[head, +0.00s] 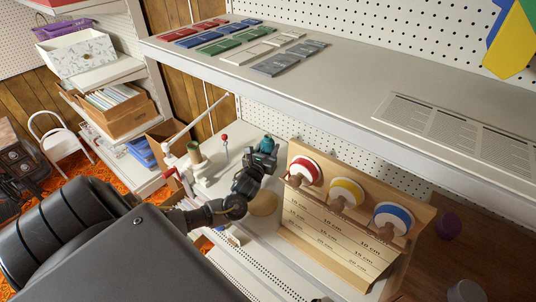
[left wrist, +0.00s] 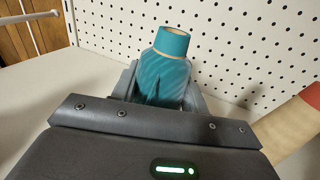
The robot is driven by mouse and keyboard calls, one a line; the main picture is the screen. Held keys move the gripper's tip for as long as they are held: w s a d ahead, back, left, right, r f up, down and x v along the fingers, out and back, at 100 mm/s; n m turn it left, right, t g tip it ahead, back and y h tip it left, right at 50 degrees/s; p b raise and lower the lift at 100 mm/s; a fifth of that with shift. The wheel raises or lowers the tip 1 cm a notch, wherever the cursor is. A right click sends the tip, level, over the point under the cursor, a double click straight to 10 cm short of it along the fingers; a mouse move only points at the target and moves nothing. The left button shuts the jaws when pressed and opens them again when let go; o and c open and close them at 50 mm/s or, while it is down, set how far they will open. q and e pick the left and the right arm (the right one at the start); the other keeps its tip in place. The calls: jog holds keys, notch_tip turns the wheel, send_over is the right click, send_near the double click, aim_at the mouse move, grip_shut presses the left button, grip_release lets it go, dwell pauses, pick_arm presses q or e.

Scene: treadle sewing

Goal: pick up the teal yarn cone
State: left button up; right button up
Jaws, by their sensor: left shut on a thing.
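The teal yarn cone (head: 267,145) is at the back of the white table, beside the wooden spool board. In the left wrist view the teal cone (left wrist: 164,75) stands between the fingers with its narrow top up, in front of the pegboard. My left gripper (head: 260,160) is shut on it, with a grey finger on each side; it also shows in the left wrist view (left wrist: 160,92). The gripper hides the cone's lower part, so I cannot tell whether its base touches the table. My right gripper is not in view.
A wooden board (head: 335,235) with red, yellow and blue tape reels stands close right of the gripper. A grey shelf (head: 340,85) overhangs behind. A dull green spool (head: 195,153) and a red-knobbed lever (head: 224,140) are left. A round wooden disc (head: 263,204) lies in front.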

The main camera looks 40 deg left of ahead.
aim_at(266, 144)
pick_arm(q)
jog(key=shift+r, duration=0.45)
notch_tip(266, 144, up, 2)
jog(key=shift+s+r+b, duration=0.1)
jog(key=shift+r+b, duration=0.15)
jog(key=shift+b, duration=0.05)
jog(key=s+d+r+p, duration=0.1)
jog(key=s+r, duration=0.2)
jog(key=s, duration=0.1)
jog(key=s+d+r+p, duration=0.1)
jog(key=s+r, duration=0.2)
jog(key=s, duration=0.2)
jog(key=s+d+r+p, duration=0.1)
jog(key=s+r, duration=0.2)
jog(key=s, duration=0.1)
jog(key=shift+s+d+r, duration=0.15)
jog(key=shift+d+r, duration=0.1)
jog(key=shift+r, duration=0.05)
